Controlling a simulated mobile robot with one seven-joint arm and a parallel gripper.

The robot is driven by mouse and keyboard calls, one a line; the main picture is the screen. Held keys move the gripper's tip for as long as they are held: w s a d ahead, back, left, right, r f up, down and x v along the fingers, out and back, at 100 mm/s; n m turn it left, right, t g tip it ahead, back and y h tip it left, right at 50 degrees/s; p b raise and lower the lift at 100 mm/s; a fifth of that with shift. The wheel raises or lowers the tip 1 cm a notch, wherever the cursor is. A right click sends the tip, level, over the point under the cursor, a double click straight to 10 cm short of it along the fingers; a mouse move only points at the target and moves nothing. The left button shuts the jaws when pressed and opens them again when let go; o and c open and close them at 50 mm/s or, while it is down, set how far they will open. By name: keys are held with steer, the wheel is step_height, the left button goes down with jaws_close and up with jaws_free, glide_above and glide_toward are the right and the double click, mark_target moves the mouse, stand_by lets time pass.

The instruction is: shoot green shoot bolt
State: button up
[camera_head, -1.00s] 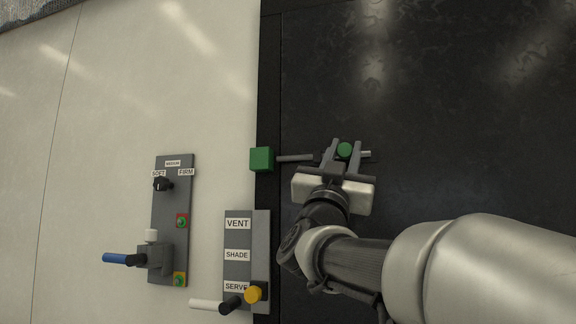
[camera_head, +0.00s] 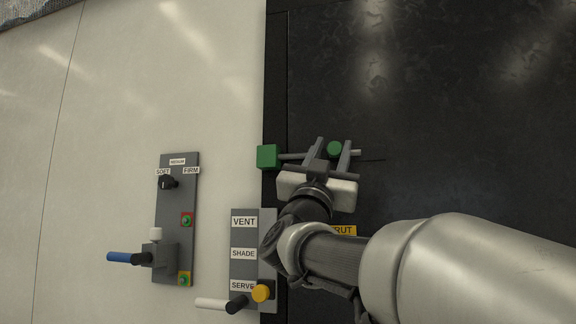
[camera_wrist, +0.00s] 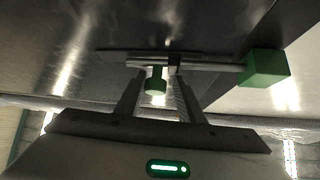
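The green shoot bolt has a grey rod (camera_head: 291,156) lying across the dark panel, with a round green knob (camera_head: 334,149) on it. A green block (camera_head: 267,157) sits at the panel's left edge, and the rod's left end reaches it or nearly so; I cannot tell if it enters. My gripper (camera_head: 331,149) has its fingers apart, one on each side of the knob. In the wrist view the green knob (camera_wrist: 156,81) stands between the fingers with small gaps showing; the green block (camera_wrist: 265,68) is at the right.
A grey plate (camera_head: 243,238) labelled VENT, SHADE and SERVE, with a yellow knob and white-tipped lever, is below left. Another grey plate (camera_head: 176,210) with a dial, buttons and a blue lever is farther left. A yellow label (camera_head: 343,230) partly shows behind my arm. The upper dark panel is clear.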

steer(key=shift+f, duration=0.1)
steer(key=shift+s+f, duration=0.2)
steer(key=shift+f, duration=0.05)
steer(key=b+v, duration=0.5)
steer(key=v, duration=1.1)
steer(key=shift+s+a+f+b, duration=0.2)
steer(key=shift+s+b, duration=0.1)
steer(key=shift+b, duration=0.1)
steer(key=shift+w, duration=0.1)
steer(key=w+a+f+n+g+y+p, duration=0.1)
steer(key=w+f+n+g+y, duration=0.15)
steer(key=f+n+y, duration=0.5)
steer(key=w+a+f+n+g+y+p, duration=0.1)
steer(key=a+f+n+g+y+p, duration=0.2)
steer(key=f+y, duration=0.65)
steer(key=s+d+f+g+h, duration=0.1)
steer(key=s+d+f+g, duration=0.3)
steer(key=s+f, duration=0.2)
steer(key=s+d+f+m+g+h, duration=0.1)
steer(key=s+d+f+g, duration=0.3)
steer(key=f, duration=0.6)
steer(key=s+d+f+g+h, duration=0.2)
steer(key=s+d+f+g, duration=0.2)
steer(key=s+f, duration=0.5)
